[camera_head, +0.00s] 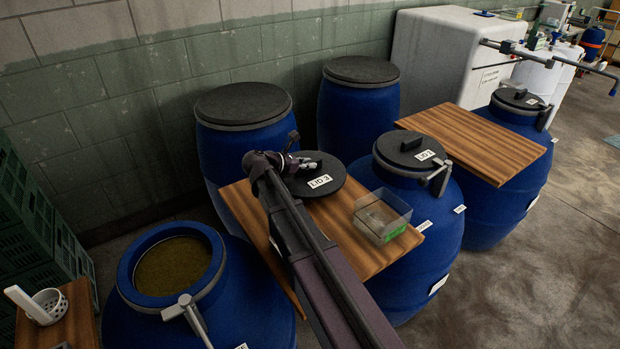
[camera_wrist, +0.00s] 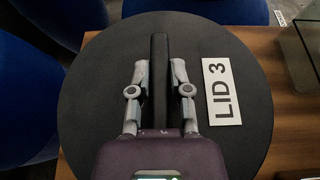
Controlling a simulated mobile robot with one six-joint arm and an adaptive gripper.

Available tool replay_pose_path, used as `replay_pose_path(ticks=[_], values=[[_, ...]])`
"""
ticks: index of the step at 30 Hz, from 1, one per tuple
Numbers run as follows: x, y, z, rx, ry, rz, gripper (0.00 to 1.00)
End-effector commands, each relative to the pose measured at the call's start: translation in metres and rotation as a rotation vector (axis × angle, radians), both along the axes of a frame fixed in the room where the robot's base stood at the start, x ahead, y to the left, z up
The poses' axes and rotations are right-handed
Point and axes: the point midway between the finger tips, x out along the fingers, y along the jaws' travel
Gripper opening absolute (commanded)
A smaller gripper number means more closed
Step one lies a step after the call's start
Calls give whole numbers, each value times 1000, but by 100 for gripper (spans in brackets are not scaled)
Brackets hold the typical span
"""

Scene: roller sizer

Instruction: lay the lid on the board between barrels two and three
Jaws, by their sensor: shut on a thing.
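The round black lid marked LID 3 (camera_head: 333,170) is over the back part of a wooden board (camera_head: 345,225). My gripper (camera_head: 298,163) is shut on the lid's raised bar handle. In the wrist view the fingers (camera_wrist: 160,72) stand on both sides of that bar, and the lid (camera_wrist: 88,90) looks level. Part of the lid reaches past the board's edge (camera_wrist: 292,125). Whether it touches the board cannot be told. The board lies between an open blue barrel (camera_head: 125,300) with brownish contents and a blue barrel (camera_head: 415,285) closed by LID 2 (camera_head: 400,147).
A clear box (camera_head: 382,215) stands on the board, right of the lid. Two lidded barrels (camera_head: 245,140) (camera_head: 358,115) stand behind. Another board (camera_head: 470,140) lies right of LID 2.

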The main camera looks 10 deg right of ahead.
Motion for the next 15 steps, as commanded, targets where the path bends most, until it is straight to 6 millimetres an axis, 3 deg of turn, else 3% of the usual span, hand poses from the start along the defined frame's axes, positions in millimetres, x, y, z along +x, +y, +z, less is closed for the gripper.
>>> replay_pose_path(ticks=[15], values=[[0, -1, -5, -1, 0, -1, 0]])
